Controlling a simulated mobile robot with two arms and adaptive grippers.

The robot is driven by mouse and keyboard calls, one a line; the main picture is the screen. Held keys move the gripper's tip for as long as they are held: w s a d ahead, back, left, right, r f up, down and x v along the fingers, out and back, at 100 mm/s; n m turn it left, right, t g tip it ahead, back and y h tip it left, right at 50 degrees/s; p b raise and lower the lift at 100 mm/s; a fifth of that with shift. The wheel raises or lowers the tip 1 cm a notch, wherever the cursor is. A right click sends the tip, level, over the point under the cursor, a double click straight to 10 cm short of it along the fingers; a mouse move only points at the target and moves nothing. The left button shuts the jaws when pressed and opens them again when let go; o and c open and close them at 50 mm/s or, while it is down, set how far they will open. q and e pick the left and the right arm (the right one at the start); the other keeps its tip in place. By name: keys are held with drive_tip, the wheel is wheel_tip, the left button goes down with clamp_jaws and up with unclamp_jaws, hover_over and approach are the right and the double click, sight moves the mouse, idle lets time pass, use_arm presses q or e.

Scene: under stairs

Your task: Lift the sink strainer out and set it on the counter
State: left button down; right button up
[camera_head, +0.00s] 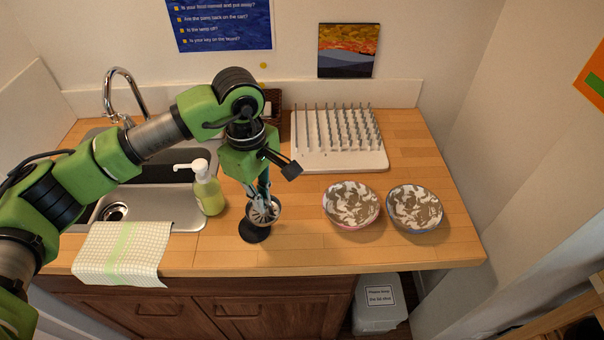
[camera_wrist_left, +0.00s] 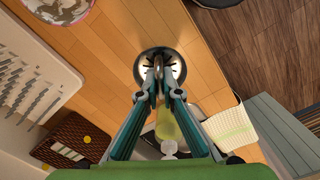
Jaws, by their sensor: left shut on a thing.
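The sink strainer (camera_head: 264,212), a small round metal piece with slots, is held above the wooden counter (camera_head: 300,250), right of the soap bottle. My left gripper (camera_head: 262,203) points down and is shut on the strainer. In the left wrist view the strainer (camera_wrist_left: 172,62) shows at the fingertips (camera_wrist_left: 158,72), which cover its middle. A dark round patch (camera_head: 254,233) lies just below it; I cannot tell whether it is a flat disc or a shadow. The metal sink (camera_head: 150,208) is at the left, its round drain (camera_head: 113,212) in view. My right gripper is not in view.
A soap pump bottle (camera_head: 208,192) stands close left of the gripper. A checked towel (camera_head: 122,252) hangs over the front edge. Two patterned bowls (camera_head: 351,205) (camera_head: 415,208) stand to the right. A pegged drying rack (camera_head: 340,158) and a dark basket (camera_head: 273,103) are behind.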

use_arm(q)
drive_tip(key=w+d+n+p, duration=0.2)
drive_tip(key=w+d+n, duration=0.2)
drive_tip(key=d+n, duration=0.2)
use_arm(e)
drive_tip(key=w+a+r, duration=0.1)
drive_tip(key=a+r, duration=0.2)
use_arm(q)
drive_tip(key=shift+n, duration=0.3)
drive_tip(key=f+b, duration=0.2)
drive_tip(key=f, duration=0.2)
drive_tip(key=f+b, duration=0.3)
drive_tip(key=f, duration=0.1)
drive_tip(key=shift+s+d, duration=0.15)
drive_tip(key=shift+d, duration=0.05)
drive_tip(key=shift+f+b, duration=0.2)
drive_tip(key=shift+b, duration=0.1)
drive_tip(key=shift+f, duration=0.2)
drive_tip(key=c, duration=2.2)
unclamp_jaws()
drive_tip(key=shift+o, duration=0.2)
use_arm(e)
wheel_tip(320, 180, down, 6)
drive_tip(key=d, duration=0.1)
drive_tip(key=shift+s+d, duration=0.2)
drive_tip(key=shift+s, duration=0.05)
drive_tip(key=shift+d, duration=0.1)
